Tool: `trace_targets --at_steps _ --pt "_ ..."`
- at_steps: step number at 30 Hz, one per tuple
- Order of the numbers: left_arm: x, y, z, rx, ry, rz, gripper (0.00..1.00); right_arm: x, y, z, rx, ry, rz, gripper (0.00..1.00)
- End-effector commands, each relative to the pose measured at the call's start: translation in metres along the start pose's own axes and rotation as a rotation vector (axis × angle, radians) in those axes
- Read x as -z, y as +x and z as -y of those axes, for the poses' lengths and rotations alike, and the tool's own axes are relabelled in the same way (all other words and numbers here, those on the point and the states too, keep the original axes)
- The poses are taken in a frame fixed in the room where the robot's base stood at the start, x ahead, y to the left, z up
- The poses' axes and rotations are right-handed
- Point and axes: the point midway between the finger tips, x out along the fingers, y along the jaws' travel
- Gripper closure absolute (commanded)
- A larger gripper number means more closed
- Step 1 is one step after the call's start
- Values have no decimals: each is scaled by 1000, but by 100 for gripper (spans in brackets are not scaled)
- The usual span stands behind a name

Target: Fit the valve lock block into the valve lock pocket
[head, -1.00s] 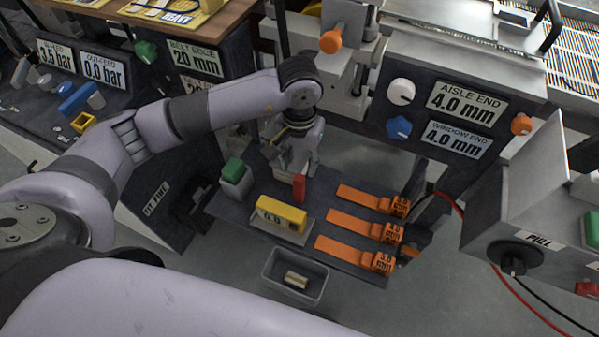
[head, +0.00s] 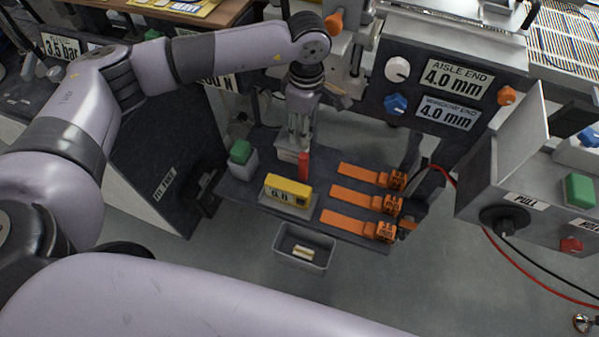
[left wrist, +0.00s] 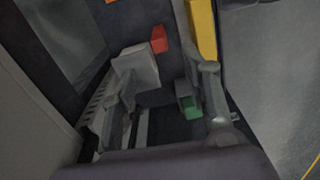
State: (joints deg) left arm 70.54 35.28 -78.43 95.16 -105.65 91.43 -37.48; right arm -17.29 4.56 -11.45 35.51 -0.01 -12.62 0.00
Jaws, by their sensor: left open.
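A red upright piece (head: 303,165) stands on the dark bench shelf, beside a pale grey block (head: 287,155). Both also show in the left wrist view, the red piece (left wrist: 158,39) touching or very near the grey block (left wrist: 135,65). I cannot tell for sure which part is the valve lock block. No pocket for it can be made out. My left gripper (head: 293,140) points down above the grey block, left of the red piece. In the left wrist view my left gripper (left wrist: 168,88) has its fingers apart, with the grey block near one finger. My right gripper is out of view.
A yellow gauge block (head: 288,190), a green-topped block (head: 241,153) and several orange feeler strips (head: 358,198) occupy the shelf (head: 335,158). A grey bin (head: 305,262) holding a small pale piece is in front. A grey box with a PULL label (head: 505,185) stands right.

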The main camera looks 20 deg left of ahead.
Motion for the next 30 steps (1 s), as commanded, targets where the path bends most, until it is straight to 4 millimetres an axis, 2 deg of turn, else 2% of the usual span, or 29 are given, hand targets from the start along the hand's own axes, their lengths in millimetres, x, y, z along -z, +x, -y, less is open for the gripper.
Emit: trace_targets --at_steps 4,12,20,27,30 --pt "0 5 -2 1 -64 -1 57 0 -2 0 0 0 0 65" --pt "1 50 -1 3 -66 -2 57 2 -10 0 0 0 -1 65" --pt "1 72 -2 1 -63 -1 57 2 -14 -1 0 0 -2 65" --pt "2 107 -2 2 -63 -1 57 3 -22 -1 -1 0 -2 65" --pt "3 116 -2 1 -63 -1 57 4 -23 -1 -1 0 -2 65"
